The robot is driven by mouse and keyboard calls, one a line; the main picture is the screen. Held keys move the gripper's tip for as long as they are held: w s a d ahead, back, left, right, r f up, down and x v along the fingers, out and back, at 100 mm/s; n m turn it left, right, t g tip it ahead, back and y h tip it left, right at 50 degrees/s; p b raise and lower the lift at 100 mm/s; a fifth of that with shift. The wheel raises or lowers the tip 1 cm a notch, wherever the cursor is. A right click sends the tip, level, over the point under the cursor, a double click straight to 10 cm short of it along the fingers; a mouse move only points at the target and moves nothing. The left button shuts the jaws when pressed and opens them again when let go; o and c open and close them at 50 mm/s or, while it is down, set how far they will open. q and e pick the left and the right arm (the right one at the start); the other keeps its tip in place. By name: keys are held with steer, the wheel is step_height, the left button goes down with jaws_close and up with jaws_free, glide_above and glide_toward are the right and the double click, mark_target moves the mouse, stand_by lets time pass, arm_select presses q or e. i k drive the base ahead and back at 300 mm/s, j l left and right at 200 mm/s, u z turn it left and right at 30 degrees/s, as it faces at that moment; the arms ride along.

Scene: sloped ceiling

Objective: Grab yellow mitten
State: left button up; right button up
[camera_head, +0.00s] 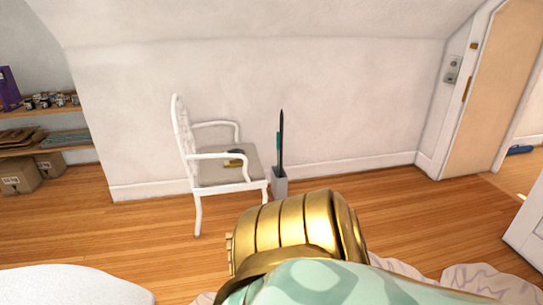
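A small yellow item (232,164) lies on the seat of a white armchair (195,157) near the wall. It is too small to tell for certain that it is a mitten. A dark item (237,151) lies just behind it on the seat. Neither of my grippers is in view.
A large shiny gold ribbed shape (290,232) and a mint patterned surface (320,285) fill the near middle; I cannot tell what they are. A grey holder (280,184) with upright dark items stands right of the chair. Shelves (60,147) stand left. Wooden floor (130,235) is clear left of the chair.

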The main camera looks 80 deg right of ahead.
mark_target(233, 163)
steer(key=z, duration=2.35)
